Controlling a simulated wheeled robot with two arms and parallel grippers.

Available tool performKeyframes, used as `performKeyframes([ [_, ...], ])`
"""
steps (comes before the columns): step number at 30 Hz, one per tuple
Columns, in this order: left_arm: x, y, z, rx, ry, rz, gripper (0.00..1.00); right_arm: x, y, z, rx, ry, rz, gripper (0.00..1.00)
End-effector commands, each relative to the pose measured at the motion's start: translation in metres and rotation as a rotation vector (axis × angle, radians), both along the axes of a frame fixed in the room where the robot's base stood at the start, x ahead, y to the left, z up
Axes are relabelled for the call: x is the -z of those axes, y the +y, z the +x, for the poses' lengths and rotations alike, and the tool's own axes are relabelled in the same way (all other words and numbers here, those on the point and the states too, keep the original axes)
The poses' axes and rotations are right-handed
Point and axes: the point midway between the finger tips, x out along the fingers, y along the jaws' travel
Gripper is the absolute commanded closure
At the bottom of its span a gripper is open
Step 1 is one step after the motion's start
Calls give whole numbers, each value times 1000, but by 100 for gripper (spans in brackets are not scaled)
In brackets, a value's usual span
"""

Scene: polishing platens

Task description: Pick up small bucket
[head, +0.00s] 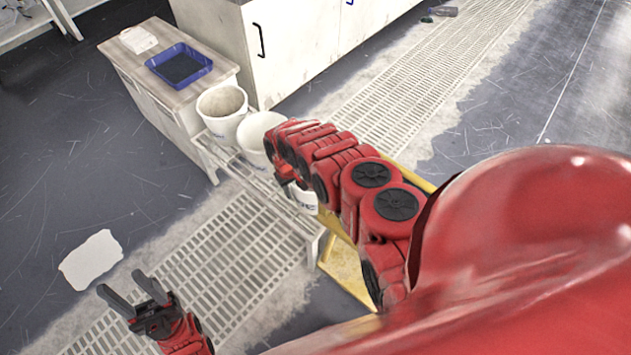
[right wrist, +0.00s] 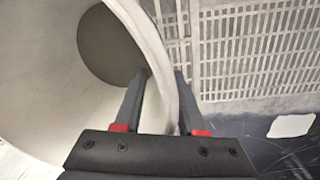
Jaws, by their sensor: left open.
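A small white bucket (head: 306,199) stands at the near end of a low rack, partly hidden behind my right arm in the head view. In the right wrist view a white bucket wall (right wrist: 60,90) fills the left side, with its round grey bottom further in. My right gripper (right wrist: 162,74) straddles this wall, one finger inside the bucket and one outside. Its fingers are apart, with a visible gap beside the wall. My left gripper (head: 137,291) is open and empty over the floor at lower left.
Two larger white buckets (head: 222,110) (head: 255,131) stand further back on the rack (head: 236,166). A bench (head: 133,72) holds a blue tray (head: 179,82). White cabinets (head: 292,45) stand behind. A yellow step (head: 345,268) is beside the rack. A white sheet (head: 91,260) lies on the floor.

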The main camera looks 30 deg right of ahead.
Motion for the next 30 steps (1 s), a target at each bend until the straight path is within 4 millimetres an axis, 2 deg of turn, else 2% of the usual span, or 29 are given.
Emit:
performKeyframes([
  [2,0,0,0,0,0,0,50,0,0,0,0,0,0,61],
  [9,0,0,0,0,0,0,50,0,0,0,0,-1,0,100],
  [30,0,0,0,0,0,0,50,0,0,0,0,-1,0,100],
])
